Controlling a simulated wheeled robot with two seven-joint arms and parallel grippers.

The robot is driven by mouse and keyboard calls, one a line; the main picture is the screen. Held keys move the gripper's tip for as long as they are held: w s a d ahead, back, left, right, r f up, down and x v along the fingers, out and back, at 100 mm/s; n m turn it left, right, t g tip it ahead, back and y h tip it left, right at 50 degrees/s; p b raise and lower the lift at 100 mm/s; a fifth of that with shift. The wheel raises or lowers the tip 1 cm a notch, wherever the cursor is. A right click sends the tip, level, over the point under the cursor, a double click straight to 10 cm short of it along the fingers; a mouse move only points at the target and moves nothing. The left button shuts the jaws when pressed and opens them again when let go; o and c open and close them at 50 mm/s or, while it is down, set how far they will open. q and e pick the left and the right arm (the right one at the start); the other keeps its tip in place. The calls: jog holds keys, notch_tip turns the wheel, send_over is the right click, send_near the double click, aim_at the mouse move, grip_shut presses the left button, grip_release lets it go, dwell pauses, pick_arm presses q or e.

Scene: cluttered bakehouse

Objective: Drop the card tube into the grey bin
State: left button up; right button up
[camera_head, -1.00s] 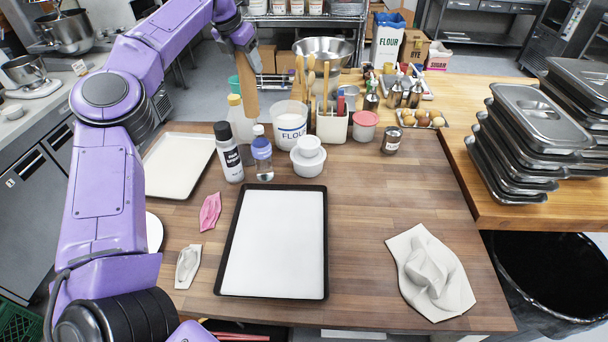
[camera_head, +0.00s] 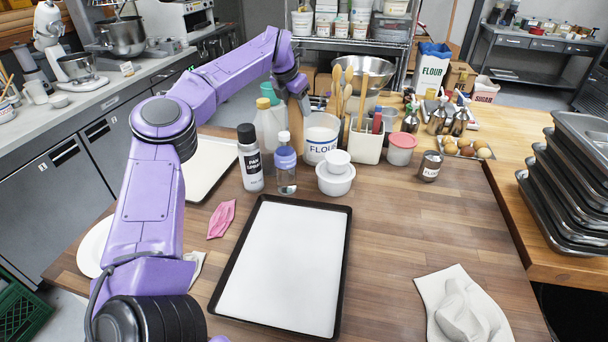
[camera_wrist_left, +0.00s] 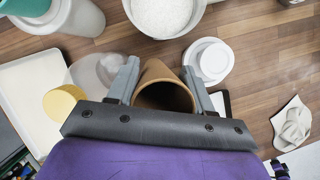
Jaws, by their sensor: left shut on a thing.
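My left gripper (camera_head: 297,94) is above the far part of the wooden table, by the flour tub. It is shut on the brown card tube (camera_wrist_left: 163,72), which hangs below it. In the left wrist view the tube sits between the two grey fingers (camera_wrist_left: 163,80), its hollow open end facing the camera. In the head view only part of the tube shows among the bottles and tub. No grey bin can be clearly made out; a dark bin-like opening (camera_head: 575,312) shows at the lower right edge. My right gripper is not in view.
Close to the tube stand a flour tub (camera_head: 321,138), a squeeze bottle (camera_head: 267,122), a black-labelled bottle (camera_head: 250,168), a utensil holder (camera_head: 367,142) and white bowls (camera_head: 335,180). A lined baking tray (camera_head: 285,262) lies in front. Stacked metal pans (camera_head: 575,185) stand right. The table's right-centre is clear.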

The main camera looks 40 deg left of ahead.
aim_at(298, 133)
pick_arm(q)
notch_tip(298, 133, down, 9)
jog(key=p, duration=0.2)
jog(key=shift+p, duration=0.3)
jog(key=shift+w+f+b, duration=0.1)
jog(key=shift+f+b, duration=0.2)
jog(key=shift+f, duration=0.1)
jog(key=o, duration=1.3)
jog(key=shift+r, duration=0.1)
